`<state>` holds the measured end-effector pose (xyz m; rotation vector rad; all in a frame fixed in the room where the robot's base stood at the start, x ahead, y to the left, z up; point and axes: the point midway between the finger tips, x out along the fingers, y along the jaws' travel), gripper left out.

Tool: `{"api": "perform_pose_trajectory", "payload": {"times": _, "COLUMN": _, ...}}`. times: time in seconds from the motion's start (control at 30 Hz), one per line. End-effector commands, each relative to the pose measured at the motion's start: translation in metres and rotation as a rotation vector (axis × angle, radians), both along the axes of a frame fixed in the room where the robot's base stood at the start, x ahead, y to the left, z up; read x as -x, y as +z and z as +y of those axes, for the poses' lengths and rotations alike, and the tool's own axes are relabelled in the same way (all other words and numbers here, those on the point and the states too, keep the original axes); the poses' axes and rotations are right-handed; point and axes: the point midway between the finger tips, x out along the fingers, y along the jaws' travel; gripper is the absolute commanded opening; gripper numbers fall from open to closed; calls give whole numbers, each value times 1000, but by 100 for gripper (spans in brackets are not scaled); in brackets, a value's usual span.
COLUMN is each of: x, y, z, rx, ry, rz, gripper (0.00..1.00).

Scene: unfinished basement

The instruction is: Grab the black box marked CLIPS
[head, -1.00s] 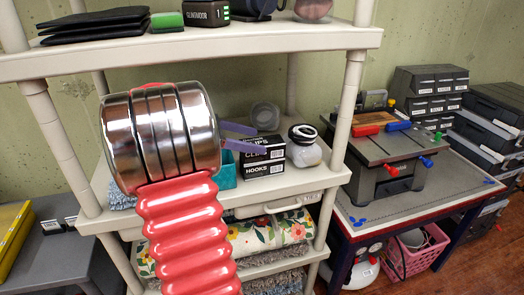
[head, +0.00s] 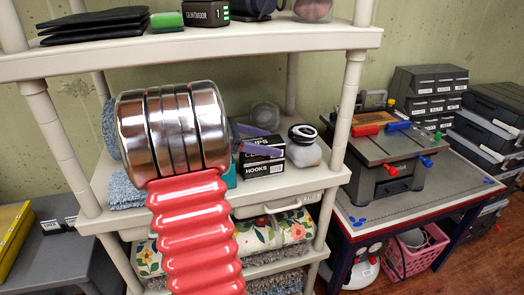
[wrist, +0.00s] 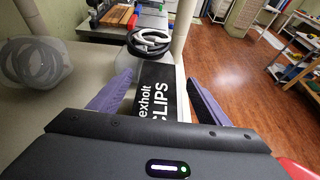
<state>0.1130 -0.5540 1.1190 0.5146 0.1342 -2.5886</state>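The black CLIPS box (head: 274,142) sits on top of a black HOOKS box (head: 264,168) on the middle shelf. My arm hides part of both in the head view. In the wrist view the CLIPS box (wrist: 158,95) shows its white lettering, with a pale strip along its right side. My gripper (wrist: 161,78) is open, with one purple finger on each side of the box in this view. Whether either finger touches it, I cannot tell. In the head view the fingers of my gripper (head: 276,142) overlap the CLIPS box.
A pale jar with a black-and-white ring on top (head: 303,147) stands close to the right of the boxes. A translucent round container (head: 265,115) is behind. The upper shelf (head: 200,50) hangs above, and a shelf post (head: 348,100) stands to the right.

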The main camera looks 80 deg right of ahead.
Motion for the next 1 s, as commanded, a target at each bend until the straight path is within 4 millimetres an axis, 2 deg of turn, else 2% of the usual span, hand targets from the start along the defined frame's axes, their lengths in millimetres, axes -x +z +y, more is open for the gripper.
{"api": "perform_pose_trajectory", "payload": {"times": 0.07, "x": 0, "y": 0, "z": 0, "rx": 0, "ry": 0, "rz": 0, "gripper": 65}}
{"api": "perform_pose_trajectory", "payload": {"times": 0.67, "x": 0, "y": 0, "z": 0, "rx": 0, "ry": 0, "rz": 0, "gripper": 23}}
{"api": "perform_pose_trajectory", "payload": {"times": 1.0, "x": 0, "y": 2, "z": 0, "rx": 1, "ry": 1, "rz": -1, "gripper": 22}}
